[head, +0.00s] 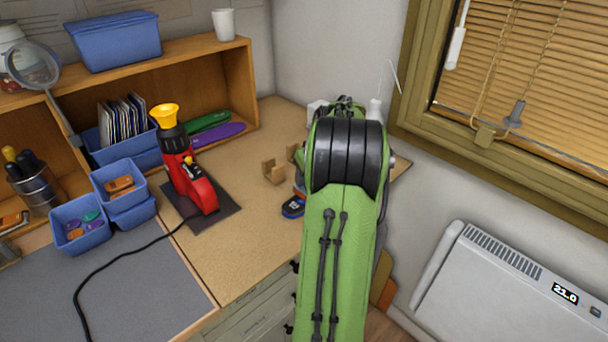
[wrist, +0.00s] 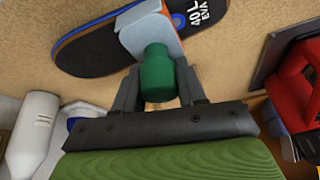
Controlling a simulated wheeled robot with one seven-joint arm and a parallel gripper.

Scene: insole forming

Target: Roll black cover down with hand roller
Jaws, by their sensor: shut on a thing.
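In the wrist view my gripper (wrist: 157,82) is shut on the green handle of the hand roller (wrist: 158,72). The roller's pale grey part lies over the insole (wrist: 95,48), which has a black top, blue and orange edges and white lettering at its right end. The roller hides the insole's middle, and I cannot tell whether it presses on the black cover or hovers just above. In the head view only one end of the insole (head: 292,208) shows beside my green arm. My arm hides the gripper and the roller there.
A red heat tool (head: 199,188) with a yellow top stands on a dark mat, its cable trailing forward. Brown holders (head: 273,172) stand behind the insole. A white bottle (wrist: 32,130) is close to my gripper. Blue bins (head: 80,222) are left; the worktop's middle is clear.

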